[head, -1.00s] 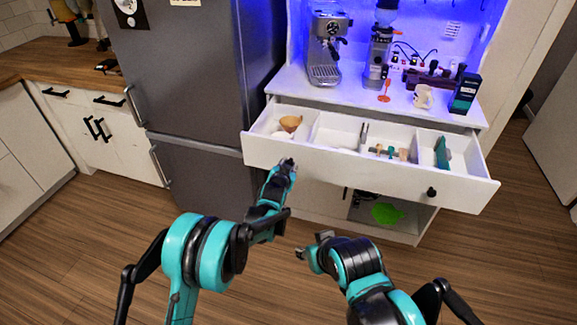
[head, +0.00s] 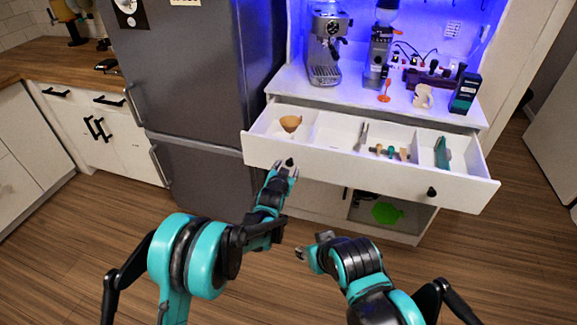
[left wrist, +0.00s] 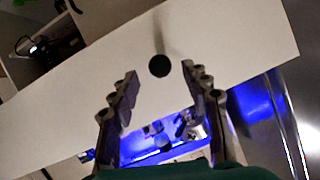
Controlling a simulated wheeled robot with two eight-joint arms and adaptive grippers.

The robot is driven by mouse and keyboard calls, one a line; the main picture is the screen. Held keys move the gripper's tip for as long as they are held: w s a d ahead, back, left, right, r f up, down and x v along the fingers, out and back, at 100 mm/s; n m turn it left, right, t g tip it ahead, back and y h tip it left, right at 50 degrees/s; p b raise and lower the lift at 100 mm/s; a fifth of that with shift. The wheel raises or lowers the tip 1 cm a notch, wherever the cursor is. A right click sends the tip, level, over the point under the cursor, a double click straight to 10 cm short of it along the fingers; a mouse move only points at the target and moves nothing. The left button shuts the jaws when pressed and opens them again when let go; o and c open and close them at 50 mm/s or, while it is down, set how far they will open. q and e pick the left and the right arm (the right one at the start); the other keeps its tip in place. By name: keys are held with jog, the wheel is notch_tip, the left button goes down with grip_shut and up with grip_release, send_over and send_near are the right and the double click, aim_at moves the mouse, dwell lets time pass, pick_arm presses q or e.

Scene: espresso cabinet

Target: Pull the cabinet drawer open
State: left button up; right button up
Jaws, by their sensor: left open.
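The white cabinet drawer (head: 360,178) stands pulled out from the cabinet, and its compartments show from above. It has a dark round knob on the left (head: 289,162) and another on the right (head: 431,192). My left gripper (head: 283,170) is open in front of the left knob. In the left wrist view the knob (left wrist: 160,66) appears beyond and between the spread fingers (left wrist: 158,95), with nothing held. My right gripper (head: 306,250) is low in front of the cabinet, away from the drawer; its jaw state is unclear.
The drawer holds a brown cup-like item (head: 290,123) and several small tools. An espresso machine (head: 326,48) and a grinder (head: 380,50) stand on the counter above. A grey fridge (head: 205,90) is close on the left. A green item (head: 386,213) lies in the lower shelf.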

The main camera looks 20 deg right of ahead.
pick_arm(q)
jog(key=v, duration=0.8)
jog(key=shift+s+a, duration=0.15)
jog(key=shift+s, duration=0.15)
jog(key=shift+r, duration=0.1)
